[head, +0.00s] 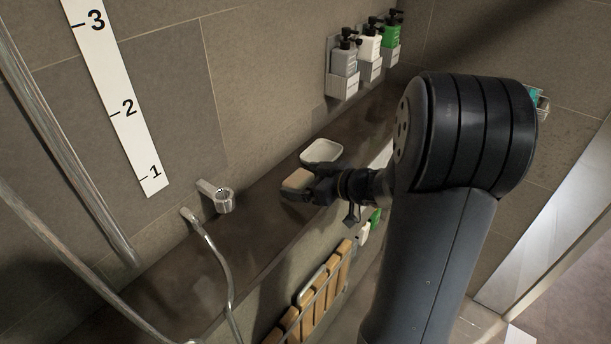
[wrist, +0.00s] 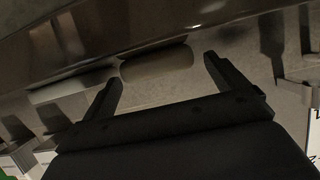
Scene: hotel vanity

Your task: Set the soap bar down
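The tan soap bar (head: 297,179) is on the dark ledge at the left end of my gripper (head: 304,188) in the head view. In the wrist view the soap bar (wrist: 157,65) lies between and just beyond the fingertips of my gripper (wrist: 161,68). The fingers are apart, with a gap on each side of the bar, wider on the right. A white dish (head: 321,150) stands on the ledge just behind the bar. The bar's underside is hidden, and my gripper covers part of the bar in the head view.
The dark ledge (head: 262,213) runs along the tiled wall. Bottle dispensers (head: 368,48) hang above it at the back. A metal ring holder (head: 223,201) sticks out from the wall to the left. A wooden slatted rack (head: 318,292) is below the ledge. The ledge left of the bar is clear.

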